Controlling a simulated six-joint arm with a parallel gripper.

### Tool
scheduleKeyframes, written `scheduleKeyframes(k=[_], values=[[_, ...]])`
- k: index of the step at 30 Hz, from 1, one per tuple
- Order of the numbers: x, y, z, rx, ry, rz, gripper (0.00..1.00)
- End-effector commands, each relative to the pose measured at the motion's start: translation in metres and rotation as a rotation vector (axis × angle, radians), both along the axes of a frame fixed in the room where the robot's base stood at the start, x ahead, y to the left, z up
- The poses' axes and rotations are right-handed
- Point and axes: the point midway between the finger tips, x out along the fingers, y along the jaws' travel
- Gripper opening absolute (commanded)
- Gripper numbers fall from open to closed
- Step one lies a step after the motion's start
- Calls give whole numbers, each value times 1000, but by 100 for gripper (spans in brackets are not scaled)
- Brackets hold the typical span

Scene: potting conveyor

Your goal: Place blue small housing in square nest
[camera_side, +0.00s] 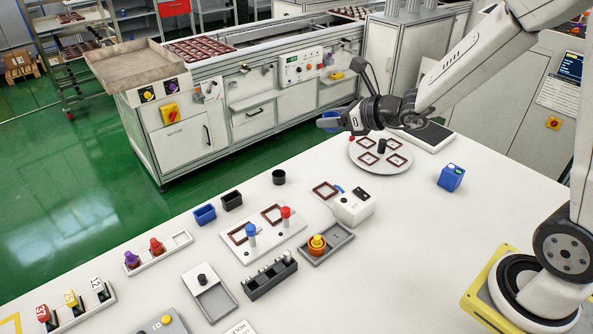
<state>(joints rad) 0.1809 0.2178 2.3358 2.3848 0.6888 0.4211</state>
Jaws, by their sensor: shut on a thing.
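My gripper (342,121) is at the upper middle, high above the far edge of the white table and pointing left. It is shut on a small blue housing (327,122), which looks cup-like and is partly hidden by the fingers. Brown square frames that look like square nests lie below: two on a white plate (292,239), at the left (238,234) and right (271,214). Another brown square frame (325,190) lies beside a white box. Several more sit on a round white dial (355,158). I cannot tell which is the named nest.
A blue rectangular box (205,214), a black rectangular box (232,201) and a black round cup (278,177) stand near the far edge. Blue- and red-topped pegs (286,216) rise from the white plate. A blue block (451,178) stands right.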

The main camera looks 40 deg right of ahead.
Motion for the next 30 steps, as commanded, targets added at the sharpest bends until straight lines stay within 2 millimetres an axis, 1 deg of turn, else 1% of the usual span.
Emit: scheduleKeyframes(k=[1, 4, 9, 14, 19, 23, 26, 30], values=[[-2, 3, 5, 0, -2, -2, 1], [-5, 5, 11, 3, -2, -8, 1], [-7, 6, 14, 6, -1, -14, 1], [-8, 7, 13, 6, 0, -10, 1], [-10, 18, 5, 5, 1, 35, 1], [-15, 37, -9, 6, 3, 117, 1], [-22, 59, -24, 6, 6, 210, 1], [-40, 97, -49, 7, 6, 378, 1]])
